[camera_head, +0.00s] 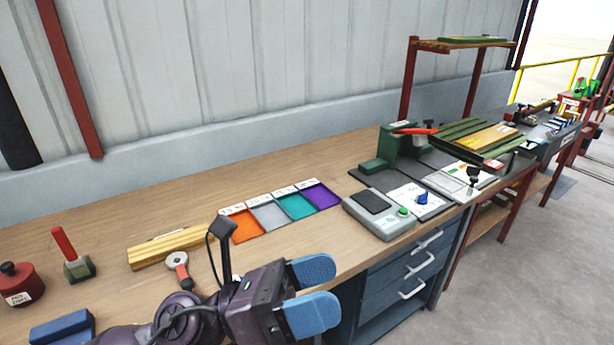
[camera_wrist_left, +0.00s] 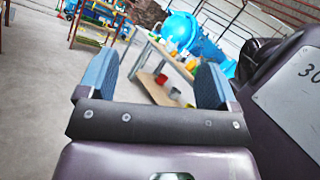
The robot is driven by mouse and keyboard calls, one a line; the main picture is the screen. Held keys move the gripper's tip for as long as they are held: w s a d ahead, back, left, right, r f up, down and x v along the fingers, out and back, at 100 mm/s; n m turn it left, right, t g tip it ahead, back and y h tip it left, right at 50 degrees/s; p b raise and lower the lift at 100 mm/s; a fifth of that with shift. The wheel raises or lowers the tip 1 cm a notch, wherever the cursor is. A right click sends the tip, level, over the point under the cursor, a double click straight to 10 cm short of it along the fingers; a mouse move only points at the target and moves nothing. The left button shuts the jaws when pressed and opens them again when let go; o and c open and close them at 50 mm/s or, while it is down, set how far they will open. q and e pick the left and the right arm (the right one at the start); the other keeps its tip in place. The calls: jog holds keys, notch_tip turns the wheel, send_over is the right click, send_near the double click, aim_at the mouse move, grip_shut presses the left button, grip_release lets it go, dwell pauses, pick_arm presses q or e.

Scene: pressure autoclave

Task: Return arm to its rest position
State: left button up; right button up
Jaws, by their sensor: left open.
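My left gripper (camera_head: 312,297) reaches in from the bottom left in the head view, over the front edge of the wooden workbench (camera_head: 330,240). Its two blue-padded fingers are spread apart with nothing between them. In the left wrist view the open fingers (camera_wrist_left: 153,85) frame empty air, with the floor and a distant shelf beyond. My right gripper is not in either view.
Colored trays (camera_head: 271,215), a grey scale-like box (camera_head: 379,214) and a green press (camera_head: 400,146) stand on the bench. A wooden block (camera_head: 170,249), a red-handled tool (camera_head: 72,258) and a red container (camera_head: 21,285) lie left. Blue drawers (camera_head: 405,275) are below. Floor at right is clear.

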pick_arm(q)
jog(key=w+a+n+t+y, duration=0.4)
jog(key=a+n+t, duration=0.1)
jog(key=n+t, duration=0.5)
jog(key=w+a+n+t+y, duration=0.3)
jog(key=a+n+t+y, duration=0.2)
jog(key=n+t, duration=0.5)
jog(key=a+f+n+g+y, duration=0.4)
jog(key=a+f+n+y, duration=0.8)
jog(key=n, duration=0.5)
jog(key=s+a+f+n+g+y, duration=0.1)
jog(key=s+a+f+n+g, duration=0.2)
jog(key=s+f+n+g, duration=0.45)
jog(key=s+a+f+n+g+y, duration=0.1)
jog(key=s+a+f+n+g, duration=0.3)
jog(key=s+f+g, duration=0.55)
jog(key=w+f+m+t, duration=0.1)
jog(key=w+f+t, duration=0.4)
jog(key=f+t, duration=0.4)
jog(key=shift+w+f+t+h, duration=0.2)
jog(key=shift+t+h, duration=0.2)
jog(key=shift+t, duration=0.3)
jog(key=shift+d, duration=0.1)
